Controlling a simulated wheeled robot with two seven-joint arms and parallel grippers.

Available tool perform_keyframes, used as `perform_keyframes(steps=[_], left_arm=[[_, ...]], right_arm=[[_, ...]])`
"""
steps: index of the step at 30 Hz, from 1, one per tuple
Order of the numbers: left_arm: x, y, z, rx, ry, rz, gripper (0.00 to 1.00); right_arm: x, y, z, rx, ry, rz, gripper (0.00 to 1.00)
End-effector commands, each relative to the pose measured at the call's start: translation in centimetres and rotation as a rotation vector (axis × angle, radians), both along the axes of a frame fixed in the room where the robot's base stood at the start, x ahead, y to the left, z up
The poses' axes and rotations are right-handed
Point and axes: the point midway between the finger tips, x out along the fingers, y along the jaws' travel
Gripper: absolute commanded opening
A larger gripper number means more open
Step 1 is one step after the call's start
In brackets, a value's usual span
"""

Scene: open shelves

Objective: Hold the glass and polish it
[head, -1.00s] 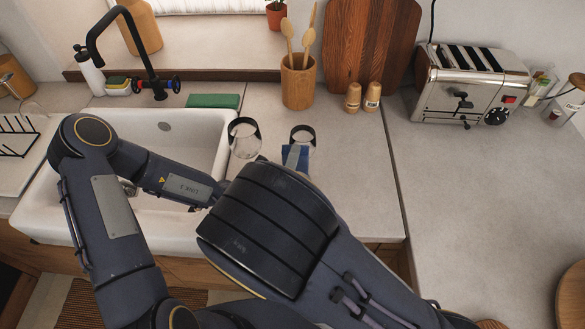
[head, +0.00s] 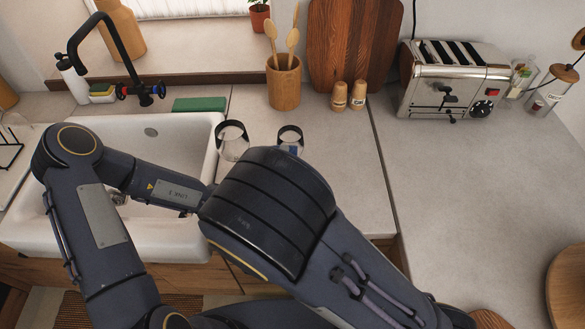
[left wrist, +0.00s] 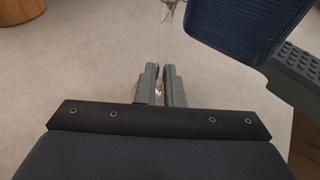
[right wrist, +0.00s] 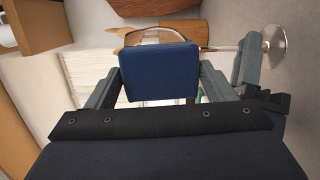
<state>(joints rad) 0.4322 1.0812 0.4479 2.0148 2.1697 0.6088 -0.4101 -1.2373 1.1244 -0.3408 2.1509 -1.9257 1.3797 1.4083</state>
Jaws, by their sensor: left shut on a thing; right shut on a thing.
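My left gripper (left wrist: 160,76) is shut with a thin gap, pale glass just showing between its fingers. In the right wrist view the glass's clear round foot (right wrist: 271,46) is beside my left gripper's grey finger, its thin stem running left. A blue cloth pad (right wrist: 158,72) is held between the fingers of my right gripper (right wrist: 165,88), with a clear bowl rim (right wrist: 150,34) just behind it. The pad also shows in the left wrist view (left wrist: 243,25). In the head view a dark-rimmed glass (head: 290,134) shows above my right arm; the arm hides both grippers.
Another dark-rimmed glass (head: 232,142) stands on the counter beside the white sink (head: 185,160). A wooden utensil pot (head: 284,84), two shakers (head: 348,96) and a toaster (head: 455,82) stand behind. The right counter (head: 470,180) is mostly clear.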

Motion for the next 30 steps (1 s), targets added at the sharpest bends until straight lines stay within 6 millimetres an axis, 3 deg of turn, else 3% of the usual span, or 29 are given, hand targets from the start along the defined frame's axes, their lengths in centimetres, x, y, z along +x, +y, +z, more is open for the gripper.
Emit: perform_keyframes(steps=[13,30], left_arm=[[0.0,0.0,0.0,0.0,-0.001,-0.001,0.0],[0.0,0.0,0.0,0.0,0.0,-0.001,0.0]], right_arm=[[-0.2,0.5,0.0,0.001,0.0,0.001,0.55],[-5.6,0.6,0.0,0.001,0.0,0.002,0.55]])
